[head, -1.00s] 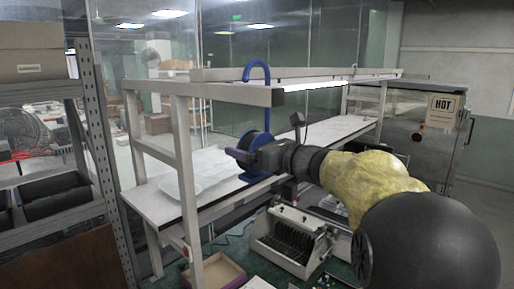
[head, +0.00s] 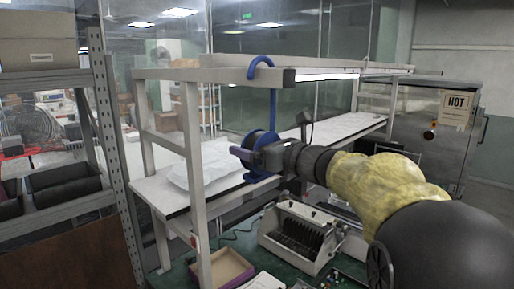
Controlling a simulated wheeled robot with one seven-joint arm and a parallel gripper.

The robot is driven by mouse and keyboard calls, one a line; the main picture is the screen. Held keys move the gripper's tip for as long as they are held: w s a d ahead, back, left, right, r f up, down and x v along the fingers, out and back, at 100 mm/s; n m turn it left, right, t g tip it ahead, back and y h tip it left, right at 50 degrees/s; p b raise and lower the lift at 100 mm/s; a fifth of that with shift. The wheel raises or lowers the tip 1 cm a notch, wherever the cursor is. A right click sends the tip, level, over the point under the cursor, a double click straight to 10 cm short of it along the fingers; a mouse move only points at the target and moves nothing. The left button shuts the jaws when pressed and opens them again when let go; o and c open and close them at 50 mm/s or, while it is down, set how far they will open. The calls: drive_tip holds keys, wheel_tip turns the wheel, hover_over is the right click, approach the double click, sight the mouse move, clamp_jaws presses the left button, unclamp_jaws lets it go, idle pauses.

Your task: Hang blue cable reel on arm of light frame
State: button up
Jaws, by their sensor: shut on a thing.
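The blue cable reel (head: 262,142) hangs upright below a long blue hook (head: 261,60). My gripper (head: 248,153) is shut on the reel at its near side; the fingertips partly hide it. The light frame's arm (head: 215,75) is the pale beam with a dark end cap at its right end. The hook's curve rises just above the beam near that end. Its short tip shows in front of the beam's face, and its stem runs down below the beam. I cannot tell whether the hook touches the beam.
A white bench shelf (head: 165,195) with a plastic bag (head: 205,165) lies behind the reel. A grey slotted device (head: 300,235) and an open box (head: 225,268) sit on the green surface below. A frame post (head: 192,150) stands left of my gripper.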

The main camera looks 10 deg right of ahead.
drive_tip(key=shift+r, duration=0.1)
drive_tip(key=o, duration=1)
drive_tip(key=shift+o, duration=0.2)
drive_tip(key=shift+s, duration=0.1)
drive_tip(key=shift+s+d+f, duration=0.15)
drive_tip(key=shift+d+f, duration=0.05)
drive_tip(key=b+v, duration=0.6)
drive_tip(key=v, duration=1.1)
drive_tip(key=shift+r, duration=0.15)
drive_tip(key=shift+a, duration=0.1)
